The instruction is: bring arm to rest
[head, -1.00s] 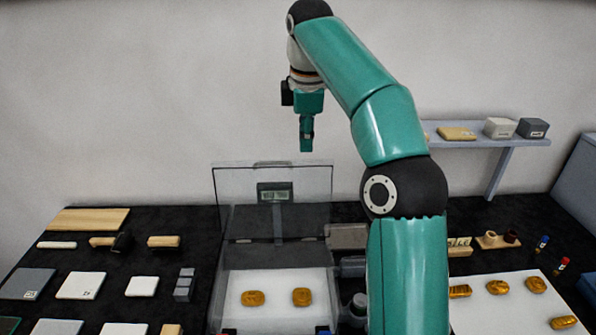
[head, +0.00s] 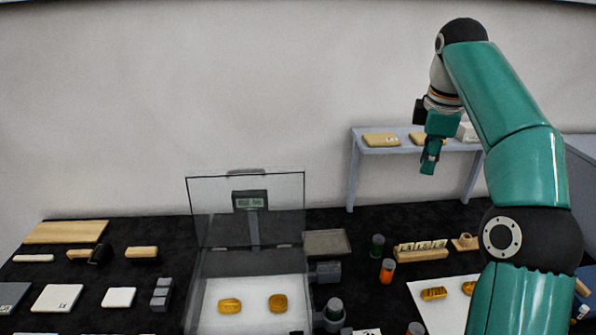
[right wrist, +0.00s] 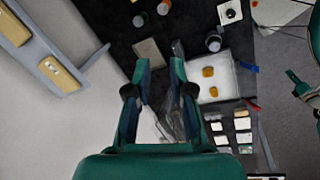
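My right arm rises at the right of the head view, and its right gripper (head: 429,166) hangs pointing down in front of the wall shelf, high above the table. In the right wrist view the fingers of this gripper (right wrist: 160,78) stand apart with nothing held between them. My left gripper is outside the head view. A teal part of mine (right wrist: 299,84) shows at the right edge of the right wrist view, too small to tell its finger state.
A clear-walled scale box (head: 248,180) stands mid-table with two gold pieces (head: 229,306) inside. The wall shelf (head: 357,145) carries several blocks. Orange (head: 387,270) and green bottles (head: 377,245) stand right of the box. Pale slabs (head: 57,298) lie at left. Air above the table's left is clear.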

